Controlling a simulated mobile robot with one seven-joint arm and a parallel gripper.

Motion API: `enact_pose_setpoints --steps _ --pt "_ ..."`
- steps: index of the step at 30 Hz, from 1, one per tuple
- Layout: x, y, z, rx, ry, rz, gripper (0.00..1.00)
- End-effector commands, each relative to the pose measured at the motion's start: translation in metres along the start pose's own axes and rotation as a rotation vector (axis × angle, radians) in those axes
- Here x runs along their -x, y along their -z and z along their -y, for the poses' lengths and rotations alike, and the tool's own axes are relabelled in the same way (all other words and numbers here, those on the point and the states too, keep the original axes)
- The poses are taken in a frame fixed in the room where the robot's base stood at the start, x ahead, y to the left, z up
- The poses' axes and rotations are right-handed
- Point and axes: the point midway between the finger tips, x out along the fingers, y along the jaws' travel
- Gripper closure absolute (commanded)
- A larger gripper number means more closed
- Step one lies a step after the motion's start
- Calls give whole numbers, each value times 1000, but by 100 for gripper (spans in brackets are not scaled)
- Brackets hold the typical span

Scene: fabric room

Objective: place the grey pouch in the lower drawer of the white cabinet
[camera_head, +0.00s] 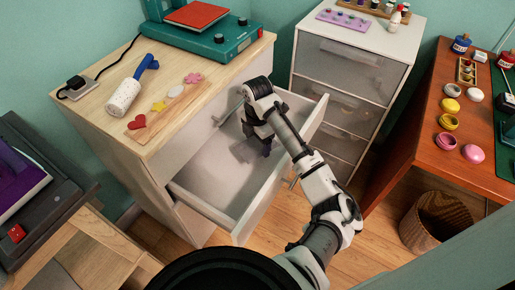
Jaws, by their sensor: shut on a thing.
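The white cabinet (176,190) has a pale wooden top. A drawer (211,200) below its closed upper front, which has a handle, is pulled out, and its light grey floor shows. My gripper (266,149) points down inside the open drawer, toward its back right part. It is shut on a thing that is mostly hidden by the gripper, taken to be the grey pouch. A darker grey patch shows on the drawer floor just left of the fingers; I cannot tell whether it is pouch or shadow.
A paint roller (123,98), small shapes and a green machine (205,38) stand on the cabinet top. A white drawer unit (345,80) stands close to the open drawer's right. A brown desk (440,150) and a wicker basket (440,222) are at right.

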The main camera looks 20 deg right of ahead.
Motion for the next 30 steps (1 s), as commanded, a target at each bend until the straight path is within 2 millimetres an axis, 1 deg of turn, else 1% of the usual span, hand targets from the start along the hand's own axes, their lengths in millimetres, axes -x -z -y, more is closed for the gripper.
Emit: enact_pose_setpoints --steps 6,8,20,21,25,30 --pt "-31 0 1 -2 2 -2 46" --pt "-38 0 1 -2 2 -2 46" --pt "-44 0 0 -1 0 0 46" --pt "-43 0 0 -1 0 0 20" --pt "-43 0 0 -1 0 0 3" --pt "-43 0 0 -1 0 0 2"
